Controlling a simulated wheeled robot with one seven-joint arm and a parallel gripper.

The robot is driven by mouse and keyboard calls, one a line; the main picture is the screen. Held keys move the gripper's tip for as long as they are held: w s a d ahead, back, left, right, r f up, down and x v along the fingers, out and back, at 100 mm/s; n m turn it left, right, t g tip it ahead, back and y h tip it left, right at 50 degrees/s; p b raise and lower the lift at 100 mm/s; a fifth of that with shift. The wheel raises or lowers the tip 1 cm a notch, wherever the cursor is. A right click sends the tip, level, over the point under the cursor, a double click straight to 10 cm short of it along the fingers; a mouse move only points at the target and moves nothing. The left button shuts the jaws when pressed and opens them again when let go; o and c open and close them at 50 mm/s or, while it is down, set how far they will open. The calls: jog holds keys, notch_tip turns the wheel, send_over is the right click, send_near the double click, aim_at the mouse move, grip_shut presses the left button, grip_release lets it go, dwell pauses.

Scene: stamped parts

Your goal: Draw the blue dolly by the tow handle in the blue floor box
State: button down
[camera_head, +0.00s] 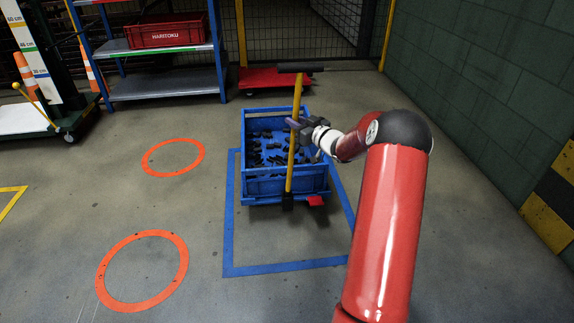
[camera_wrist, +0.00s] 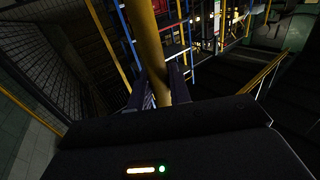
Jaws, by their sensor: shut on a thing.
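The blue dolly (camera_head: 262,187) carries a blue crate of small black parts. Its yellow tow handle (camera_head: 297,110) stands nearly upright at the near end, with a dark crossbar on top. My gripper (camera_head: 295,126) is shut on the handle's pole, below the crossbar. In the wrist view the yellow pole (camera_wrist: 151,50) passes between the two fingers (camera_wrist: 160,92). The blue floor box (camera_head: 228,225) is a painted outline around the dolly's near part. The dolly overlaps the far side of the outline, which it mostly hides. Bare floor shows inside the near part.
Two orange floor rings (camera_head: 173,157) (camera_head: 143,270) lie to the left. A blue shelf rack (camera_head: 165,85) with a red crate (camera_head: 165,32) stands at the back left. A red dolly (camera_head: 262,77) stands behind. A green block wall (camera_head: 480,90) bounds the right. Floor nearer is clear.

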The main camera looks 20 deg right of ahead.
jog(key=shift+x, duration=1.8)
jog(key=shift+d+f, duration=0.1)
jog(key=shift+d, duration=0.05)
jog(key=c, duration=1.2)
grip_release()
jog(key=v, duration=0.7)
jog(key=shift+s+d, duration=0.15)
jog(key=shift+s, duration=0.25)
jog(key=shift+s, duration=0.1)
